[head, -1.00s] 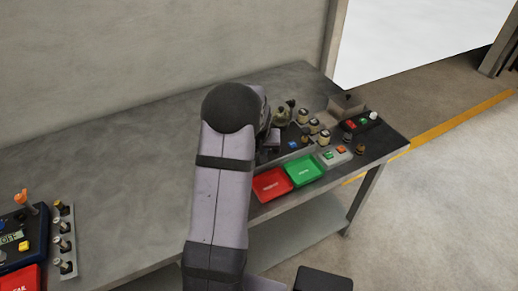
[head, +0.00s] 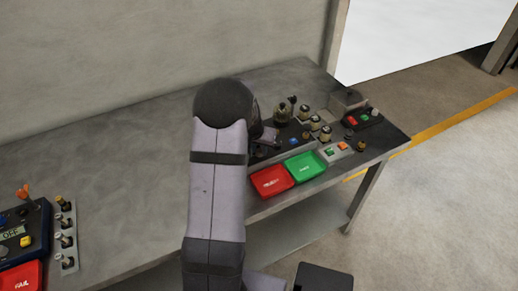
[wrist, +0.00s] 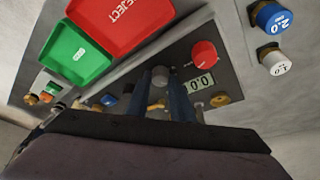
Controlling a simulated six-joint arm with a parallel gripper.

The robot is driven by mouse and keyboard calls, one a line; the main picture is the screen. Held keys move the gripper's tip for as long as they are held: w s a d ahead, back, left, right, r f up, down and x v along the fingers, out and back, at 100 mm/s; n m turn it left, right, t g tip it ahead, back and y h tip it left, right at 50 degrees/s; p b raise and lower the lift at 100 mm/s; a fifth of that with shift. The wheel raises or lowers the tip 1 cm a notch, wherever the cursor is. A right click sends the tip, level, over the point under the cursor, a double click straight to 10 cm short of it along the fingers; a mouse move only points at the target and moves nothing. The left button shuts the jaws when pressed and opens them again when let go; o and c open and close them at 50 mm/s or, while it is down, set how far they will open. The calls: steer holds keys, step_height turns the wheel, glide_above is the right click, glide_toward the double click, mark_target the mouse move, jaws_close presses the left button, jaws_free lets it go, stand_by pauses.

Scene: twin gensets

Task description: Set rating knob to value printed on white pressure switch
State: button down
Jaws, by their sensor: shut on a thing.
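In the wrist view, the two fingers of my gripper (wrist: 159,98) stand on either side of a round grey knob (wrist: 160,74) on a dark panel and are shut on it. I take this as the rating knob; its pointer cannot be made out. A small display (wrist: 199,84) beside it reads 0.0, upside down. A white pressure switch (wrist: 275,62) stands at the right, with a small printed number too blurred to read surely. In the head view my arm hides the gripper and the knob.
In the wrist view, a red button (wrist: 204,53) is close to the fingers, and a blue switch (wrist: 270,17) marked 2.0 stands beside the white one. Red (head: 271,181) and green (head: 305,166) trays lie at the panel's front edge. The bench middle (head: 125,150) is clear.

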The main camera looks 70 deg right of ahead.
steer(key=c, duration=1.6)
jaws_free()
steer(key=shift+o, duration=0.2)
steer(key=shift+r, duration=0.15)
steer(key=b+v, duration=0.2)
steer(key=v, duration=0.5)
steer(key=shift+b, duration=0.3)
steer(key=shift+a, duration=0.1)
